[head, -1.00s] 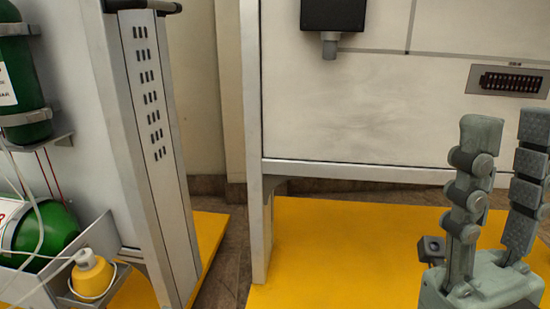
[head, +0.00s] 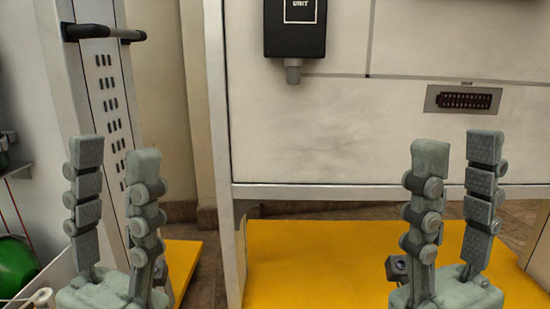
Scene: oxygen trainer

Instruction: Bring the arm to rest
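My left gripper (head: 115,160) stands upright at the lower left of the head view. Its two grey segmented fingers are apart with nothing between them. My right gripper (head: 453,160) stands upright at the lower right. Its two fingers are also apart, with a clear gap and nothing held. Both grippers point up in front of the white panels, and neither appears to hold anything.
A white cabinet panel (head: 330,130) with a black unit box (head: 295,28) and a dark connector strip (head: 468,99) stands ahead. A white column with a black handle (head: 103,33) is at left. Yellow platforms (head: 310,262) cover the floor. A green cylinder (head: 15,265) shows at the left edge.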

